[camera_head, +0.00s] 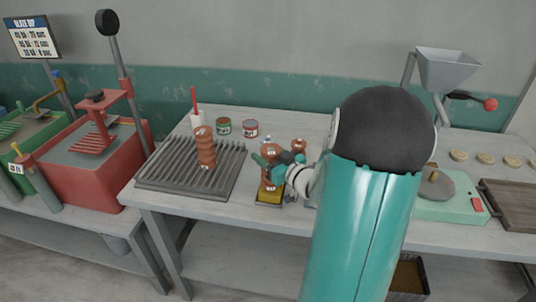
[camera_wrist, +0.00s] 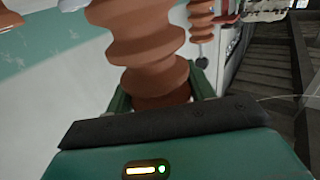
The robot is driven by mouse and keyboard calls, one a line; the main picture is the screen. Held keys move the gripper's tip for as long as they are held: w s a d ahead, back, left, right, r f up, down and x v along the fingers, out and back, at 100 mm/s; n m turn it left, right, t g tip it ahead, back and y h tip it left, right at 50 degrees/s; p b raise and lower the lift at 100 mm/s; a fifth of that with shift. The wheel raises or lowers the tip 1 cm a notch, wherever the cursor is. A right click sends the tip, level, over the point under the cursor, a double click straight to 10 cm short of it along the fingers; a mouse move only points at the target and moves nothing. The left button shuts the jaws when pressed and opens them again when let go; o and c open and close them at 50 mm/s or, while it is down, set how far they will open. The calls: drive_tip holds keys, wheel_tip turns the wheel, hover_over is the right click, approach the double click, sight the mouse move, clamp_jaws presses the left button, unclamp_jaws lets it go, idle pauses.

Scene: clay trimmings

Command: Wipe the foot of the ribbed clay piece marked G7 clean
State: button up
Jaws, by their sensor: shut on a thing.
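My gripper (camera_head: 272,170) is shut on a ribbed brown clay piece (camera_wrist: 150,45). In the wrist view the green fingers close around its lower part, and its ribs rise above them. In the head view this piece is partly hidden by my gripper and stands roughly upright over a small yellow pad (camera_head: 270,198). I cannot tell whether its foot touches the pad. A second ribbed piece (camera_head: 206,148) stands on the slatted grey rack (camera_head: 172,187) to the left. A third brown piece (camera_head: 299,146) shows behind my gripper. No G7 mark is readable.
A red tool in a white holder (camera_head: 197,120) and two small cans (camera_head: 223,126) (camera_head: 250,128) stand behind the rack. A red press (camera_head: 100,165) is on the left. A teal scale-like device (camera_head: 447,200) and dark tray (camera_head: 510,200) lie right. My arm hides the table's middle.

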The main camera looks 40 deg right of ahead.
drive_tip(key=shift+f, duration=0.45)
idle(0.6)
drive_tip(key=shift+w+d, duration=0.1)
drive_tip(key=w+d, duration=0.4)
drive_tip(key=d, duration=0.2)
drive_tip(key=shift+w, duration=0.4)
idle(4.3)
drive_tip(key=shift+s+a, duration=1.25)
drive_tip(key=shift+a, duration=0.3)
drive_tip(key=shift+s+a, duration=1.25)
drive_tip(key=shift+a, duration=0.25)
